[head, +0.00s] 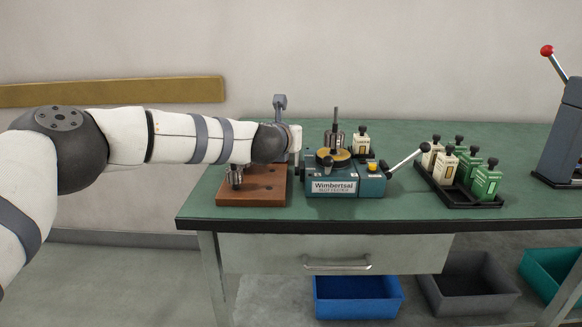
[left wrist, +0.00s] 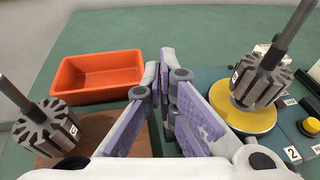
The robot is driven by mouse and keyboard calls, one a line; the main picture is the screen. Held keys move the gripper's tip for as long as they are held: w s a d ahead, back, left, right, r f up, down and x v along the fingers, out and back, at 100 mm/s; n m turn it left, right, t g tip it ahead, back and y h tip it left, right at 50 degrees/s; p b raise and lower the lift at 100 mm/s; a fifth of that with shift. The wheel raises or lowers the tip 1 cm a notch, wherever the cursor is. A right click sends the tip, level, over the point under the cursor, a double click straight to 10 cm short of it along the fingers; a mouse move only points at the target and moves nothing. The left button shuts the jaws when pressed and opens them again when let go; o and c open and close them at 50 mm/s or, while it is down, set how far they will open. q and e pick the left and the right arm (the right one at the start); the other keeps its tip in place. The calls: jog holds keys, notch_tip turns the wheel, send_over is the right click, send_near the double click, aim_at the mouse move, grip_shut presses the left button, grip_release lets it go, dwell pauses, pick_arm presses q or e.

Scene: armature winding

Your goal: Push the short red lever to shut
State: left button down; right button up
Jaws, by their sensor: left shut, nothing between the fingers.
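A teal slot machine labelled "Wimbertsal" (head: 332,187) stands on the green table, with a yellow disc (left wrist: 245,115) on top and a slotted armature (left wrist: 258,82) upright above it. A black-knobbed lever (head: 405,161) slants up from its right side. I cannot make out a short red lever on this machine; the only clear red knob (head: 547,50) is on a lever of the grey machine at the right edge. My left gripper (left wrist: 163,78) is shut and empty, just left of the teal machine. My right gripper is out of view.
A wooden board (head: 262,192) with a second armature (left wrist: 46,127) lies left of the machine. An orange tray (left wrist: 96,76) is behind. A black rack (head: 463,197) holds cream and green blocks to the right. Blue (head: 357,298) and grey bins (head: 468,286) sit below.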

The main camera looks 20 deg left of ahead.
pick_arm(q)
jog(key=shift+w+a, duration=0.1)
jog(key=shift+w, duration=0.2)
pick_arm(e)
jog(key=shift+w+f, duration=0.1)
pick_arm(q)
jog(key=shift+r, duration=0.1)
dwell(0.3)
jog(key=s+r+p, duration=0.2)
jog(key=s+r, duration=0.4)
jog(key=r, duration=0.5)
jog(key=shift+s+a+r+p, duration=0.35)
jog(key=shift+s+a+r, duration=0.05)
jog(key=shift+a, duration=0.05)
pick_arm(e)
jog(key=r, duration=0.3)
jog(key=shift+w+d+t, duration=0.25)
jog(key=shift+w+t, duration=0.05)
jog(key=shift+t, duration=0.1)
